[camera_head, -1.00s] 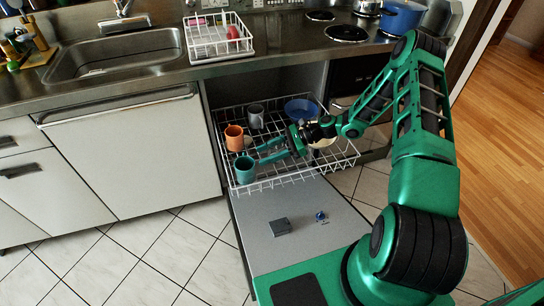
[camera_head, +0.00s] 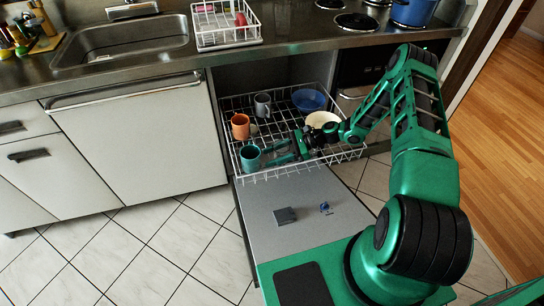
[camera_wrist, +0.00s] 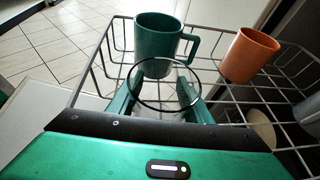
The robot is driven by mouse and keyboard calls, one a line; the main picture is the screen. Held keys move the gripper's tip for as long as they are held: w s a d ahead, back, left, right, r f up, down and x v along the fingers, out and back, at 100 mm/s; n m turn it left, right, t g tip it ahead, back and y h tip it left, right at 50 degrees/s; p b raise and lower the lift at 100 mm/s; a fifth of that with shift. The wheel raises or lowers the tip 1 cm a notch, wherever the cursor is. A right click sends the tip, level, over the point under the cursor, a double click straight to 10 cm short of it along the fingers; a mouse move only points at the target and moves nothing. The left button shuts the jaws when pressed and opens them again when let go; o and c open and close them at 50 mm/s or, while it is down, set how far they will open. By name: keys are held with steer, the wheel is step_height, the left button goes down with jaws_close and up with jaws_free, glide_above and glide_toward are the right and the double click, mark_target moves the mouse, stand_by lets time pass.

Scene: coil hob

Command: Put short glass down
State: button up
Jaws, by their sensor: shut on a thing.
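The short glass (camera_wrist: 166,92) is clear. In the wrist view its round rim shows between the two fingers of my gripper (camera_wrist: 163,95), which is shut on it. In the head view my gripper (camera_head: 281,153) is low over the front of the pulled-out dishwasher rack (camera_head: 290,172), just right of a teal mug (camera_head: 250,158). The glass is hard to make out there. I cannot tell whether its base touches the rack.
The teal mug (camera_wrist: 160,42) stands just beyond the glass, with an orange mug (camera_wrist: 250,56) to its right. The rack also holds a grey mug (camera_head: 262,105), a blue bowl (camera_head: 308,100) and a cream bowl (camera_head: 320,119). The open dishwasher door (camera_head: 300,222) lies in front.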

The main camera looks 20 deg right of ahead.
steer(key=o, duration=1.2)
steer(key=shift+c, duration=0.2)
steer(key=v, duration=1.2)
steer(key=shift+r, duration=0.1)
steer(key=shift+s+d, duration=0.1)
steer(key=s+d+r+n+g+h, duration=0.1)
steer(key=s+d+r+n+h, duration=0.25)
steer(key=s+r, duration=0.35)
steer(key=s+d+r+n+g+h, duration=0.1)
steer(key=s+d+r+n+h, duration=0.2)
steer(key=r, duration=0.7)
steer(key=s+d+r+n+g+h, duration=0.1)
steer(key=s+d+r+n+h, duration=0.2)
steer(key=s+r, duration=0.45)
steer(key=s+r+n+h, duration=0.1)
steer(key=s+r, duration=0.2)
steer(key=s, duration=0.3)
steer(key=s+r+n+h, duration=0.1)
steer(key=s+r, duration=0.2)
steer(key=s, duration=0.4)
steer(key=s+r+n+t+h, duration=0.1)
steer(key=s+r, duration=0.2)
steer(key=s, duration=0.3)
steer(key=shift+s+a+r+h, duration=0.3)
steer(key=shift+s+h, duration=0.05)
